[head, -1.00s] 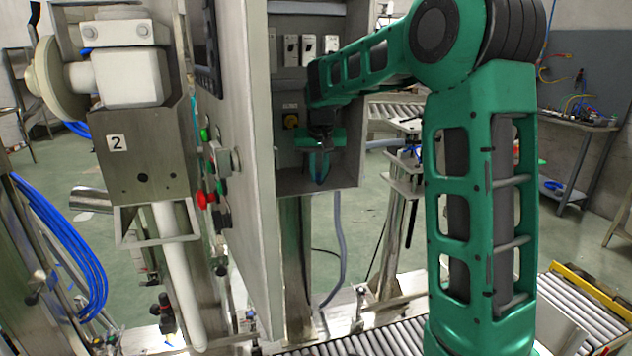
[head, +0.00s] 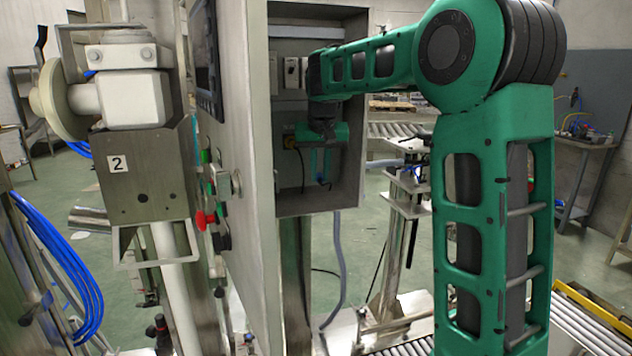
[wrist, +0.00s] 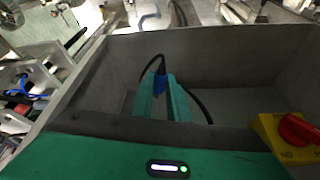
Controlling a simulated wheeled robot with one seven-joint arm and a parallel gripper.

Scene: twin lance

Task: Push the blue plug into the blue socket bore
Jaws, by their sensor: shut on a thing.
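My gripper (wrist: 163,95) is shut on the blue plug (wrist: 159,84), which shows between the green fingertips in the wrist view. A black cable runs from the plug and curves away behind the fingers. In the head view my gripper (head: 322,168) points down inside the open grey cabinet (head: 349,200); the plug is too small there to make out clearly. I cannot make out the blue socket bore in any view.
The cabinet walls stand close around my gripper. A red and yellow rotary switch (wrist: 296,135) is to the right in the wrist view. The open cabinet door (head: 232,90) stands left of my arm in the head view.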

